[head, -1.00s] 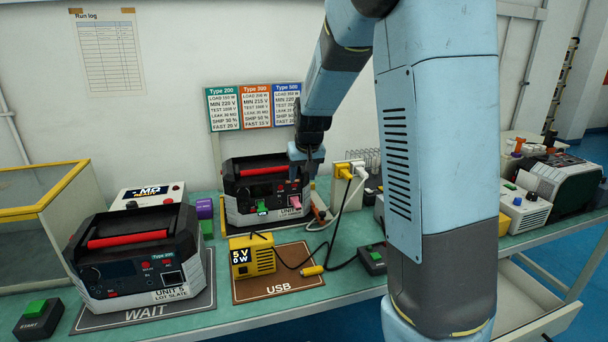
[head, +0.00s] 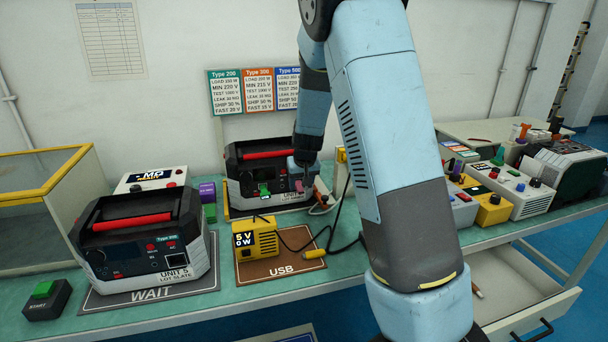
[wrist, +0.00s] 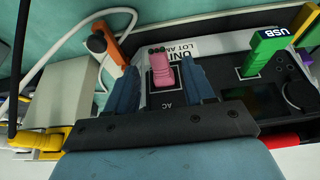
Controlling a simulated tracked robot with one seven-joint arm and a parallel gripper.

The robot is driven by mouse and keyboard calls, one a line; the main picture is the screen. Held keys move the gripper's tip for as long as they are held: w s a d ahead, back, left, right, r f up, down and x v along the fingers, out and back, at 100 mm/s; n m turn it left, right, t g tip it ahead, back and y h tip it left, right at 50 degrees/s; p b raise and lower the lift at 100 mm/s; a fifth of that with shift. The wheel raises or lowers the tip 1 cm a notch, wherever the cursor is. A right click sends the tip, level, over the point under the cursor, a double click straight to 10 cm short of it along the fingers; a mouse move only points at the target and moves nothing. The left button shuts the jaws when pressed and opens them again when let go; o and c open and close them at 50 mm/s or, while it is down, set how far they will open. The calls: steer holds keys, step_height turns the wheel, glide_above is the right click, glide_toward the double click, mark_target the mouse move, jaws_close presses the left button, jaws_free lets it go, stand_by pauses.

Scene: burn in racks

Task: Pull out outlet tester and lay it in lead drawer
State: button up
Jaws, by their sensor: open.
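The pink outlet tester (wrist: 160,70) is plugged into the AC socket on the front of the amber-lot unit (head: 245,190), and it also shows small in the head view (head: 299,187). My gripper (wrist: 159,82) is open, with one blue finger on each side of the tester; I cannot tell whether either touches it. In the head view my gripper (head: 303,172) is at the unit's right front, partly hiding it. The lead drawer (head: 520,318) is pulled out under the bench's right part; my arm hides its left side.
A green USB tester (wrist: 262,55) sits in the same unit beside my fingers. White and black cables, an orange plug (wrist: 107,42) and a pale box (wrist: 60,88) lie close by. A yellow USB meter (head: 256,240) and Unit 5 (head: 145,245) stand in front and left.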

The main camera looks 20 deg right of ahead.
mark_target(299, 187)
steer(key=shift+x, duration=1.1)
jaws_close()
